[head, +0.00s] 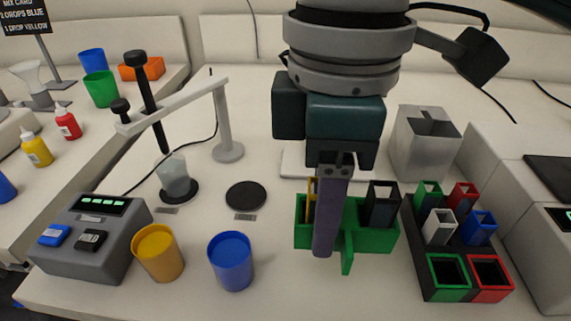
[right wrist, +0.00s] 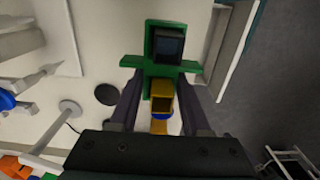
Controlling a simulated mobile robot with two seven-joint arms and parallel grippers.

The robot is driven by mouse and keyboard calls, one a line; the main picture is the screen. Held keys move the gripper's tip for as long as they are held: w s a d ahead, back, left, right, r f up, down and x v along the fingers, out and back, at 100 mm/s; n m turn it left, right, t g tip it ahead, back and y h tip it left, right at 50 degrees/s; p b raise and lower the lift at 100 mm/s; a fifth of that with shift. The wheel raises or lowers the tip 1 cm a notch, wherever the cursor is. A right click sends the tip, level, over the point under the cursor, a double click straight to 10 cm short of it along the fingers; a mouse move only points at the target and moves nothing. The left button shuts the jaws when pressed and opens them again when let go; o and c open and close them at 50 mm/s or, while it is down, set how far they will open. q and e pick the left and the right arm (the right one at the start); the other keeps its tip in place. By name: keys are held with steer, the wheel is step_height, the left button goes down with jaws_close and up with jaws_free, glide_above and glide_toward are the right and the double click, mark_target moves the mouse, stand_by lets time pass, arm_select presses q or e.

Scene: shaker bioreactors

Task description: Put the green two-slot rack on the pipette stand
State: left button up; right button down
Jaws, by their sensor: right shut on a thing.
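The green two-slot rack (head: 372,240) is below my right gripper (head: 324,248) in the head view. It holds a yellow-framed insert (head: 310,192) in one slot and a black one (head: 382,203) in the other. The right wrist view shows the green rack (right wrist: 131,61) between the fingertips of my right gripper (right wrist: 160,80), which is shut on it. Whether the rack touches the table I cannot tell. A grey post with a horizontal arm carrying black-topped pipettes (head: 224,115), which looks like the pipette stand, is left of the rack. My left gripper is out of view.
A dark tray (head: 409,235) with several coloured holders is close to the rack's right. A grey bin (head: 425,150) stands behind. Yellow (head: 160,253) and blue (head: 231,262) cups and a black disc (head: 246,197) are to the left. A white pad (head: 292,163) lies behind the rack.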

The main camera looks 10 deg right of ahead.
mark_target(315, 271)
step_height(315, 271, down, 7)
steer(key=shift+b, duration=0.5)
steer(key=shift+f, duration=0.2)
steer(key=shift+c, duration=1.8)
jaws_free()
steer(key=shift+r, duration=0.1)
